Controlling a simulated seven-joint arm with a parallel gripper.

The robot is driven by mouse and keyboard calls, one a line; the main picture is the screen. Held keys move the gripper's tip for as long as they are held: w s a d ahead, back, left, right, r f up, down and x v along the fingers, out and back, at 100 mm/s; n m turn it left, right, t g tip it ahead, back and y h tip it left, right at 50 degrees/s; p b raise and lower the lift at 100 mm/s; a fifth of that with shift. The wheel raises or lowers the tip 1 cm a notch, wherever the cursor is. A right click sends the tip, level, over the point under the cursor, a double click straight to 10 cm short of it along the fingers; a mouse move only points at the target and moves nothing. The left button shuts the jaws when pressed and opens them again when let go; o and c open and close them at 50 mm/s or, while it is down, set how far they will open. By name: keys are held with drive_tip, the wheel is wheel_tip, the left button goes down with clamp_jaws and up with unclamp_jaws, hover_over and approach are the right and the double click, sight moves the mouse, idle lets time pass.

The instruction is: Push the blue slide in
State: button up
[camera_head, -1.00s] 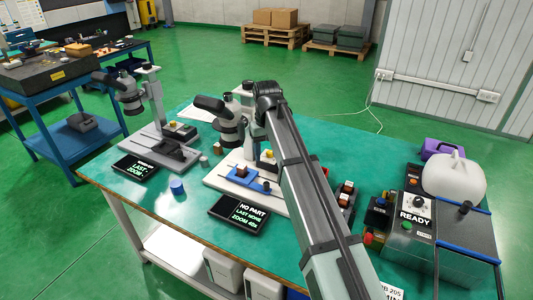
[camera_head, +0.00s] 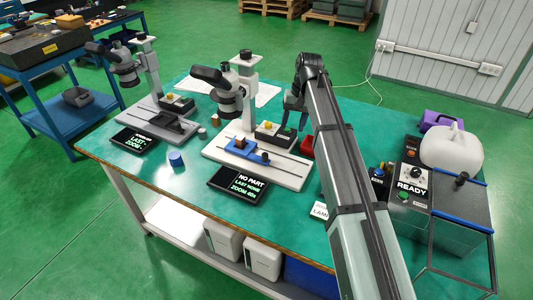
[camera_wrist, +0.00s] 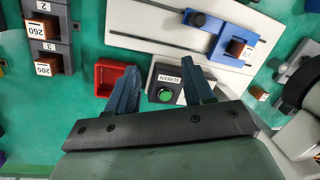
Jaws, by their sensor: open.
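The blue slide (camera_head: 256,155) sits on the white base plate (camera_head: 290,173) of the middle microscope (camera_head: 233,90). It carries a brown block (camera_head: 240,143) and has a dark knob (camera_head: 265,157). In the wrist view the slide (camera_wrist: 228,26) is at the upper right, with its numbered brown block (camera_wrist: 237,48) on it. My gripper (camera_head: 292,112) is to the right of the microscope, apart from the slide. In the wrist view my gripper (camera_wrist: 158,67) has its fingers spread and empty, with a green-button box (camera_wrist: 165,74) labelled SCREEN showing between them.
A red tray (camera_wrist: 106,67) lies left of the button box. Numbered blocks in a grey rack (camera_wrist: 60,12) are at the left. A second microscope (camera_head: 125,65) is at the left.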

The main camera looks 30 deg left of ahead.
drive_tip(key=s+a+f+m, duration=0.2)
drive_tip(key=f+m, duration=0.2)
drive_tip(key=s+a+f+m+g+y, duration=0.1)
drive_tip(key=s+a+f+m, duration=0.1)
drive_tip(key=m, duration=0.3)
drive_tip(key=s+a+f+m, duration=0.2)
drive_tip(key=f+m, duration=0.3)
drive_tip(key=shift+s+a+f+g+y, duration=0.1)
drive_tip(key=shift+a+f+g+y, duration=0.25)
drive_tip(key=shift+a+g+y, duration=0.05)
idle(0.4)
clamp_jaws()
idle(0.5)
